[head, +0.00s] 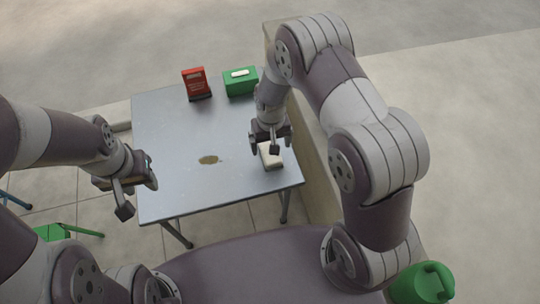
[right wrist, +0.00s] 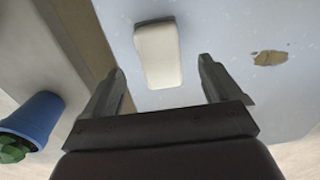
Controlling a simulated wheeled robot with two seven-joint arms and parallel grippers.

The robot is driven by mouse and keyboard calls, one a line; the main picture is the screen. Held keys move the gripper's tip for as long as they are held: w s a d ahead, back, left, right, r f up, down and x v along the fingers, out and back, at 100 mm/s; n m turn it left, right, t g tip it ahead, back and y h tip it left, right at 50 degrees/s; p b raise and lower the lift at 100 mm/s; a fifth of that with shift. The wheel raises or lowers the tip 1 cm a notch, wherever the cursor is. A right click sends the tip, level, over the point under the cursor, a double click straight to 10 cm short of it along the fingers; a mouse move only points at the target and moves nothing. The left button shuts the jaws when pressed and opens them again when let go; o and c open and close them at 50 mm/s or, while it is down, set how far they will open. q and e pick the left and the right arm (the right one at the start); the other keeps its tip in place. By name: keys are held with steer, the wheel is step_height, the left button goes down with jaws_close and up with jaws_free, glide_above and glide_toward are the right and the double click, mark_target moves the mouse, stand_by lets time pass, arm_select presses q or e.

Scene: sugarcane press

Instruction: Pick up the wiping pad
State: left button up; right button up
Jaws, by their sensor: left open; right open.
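The wiping pad (head: 271,158) is a cream, rounded block lying on the grey metal table (head: 180,130), near its right edge. In the right wrist view the pad (right wrist: 158,54) lies ahead of the fingertips, between their lines. My right gripper (head: 269,146) is above the pad in the head view and partly covers it. In the right wrist view its two fingers (right wrist: 162,80) are apart with nothing between them. My left gripper (head: 136,186) is open and empty, off the table's left edge.
A brown stain (head: 209,160) marks the table's middle. A red box (head: 195,83) and a green box (head: 240,81) stand at the back edge. A low wall (head: 316,165) runs along the right side.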

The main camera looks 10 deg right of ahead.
mark_target(271, 163)
steer(key=shift+s+f, duration=0.1)
steer(key=shift+f, duration=0.3)
step_height(271, 163, down, 4)
steer(key=shift+f+b, duration=0.15)
steer(key=shift+b, duration=0.85)
steer(key=shift+f, duration=0.1)
steer(key=shift+c, duration=0.9)
steer(key=c, duration=1)
steer(key=shift+o, duration=0.2)
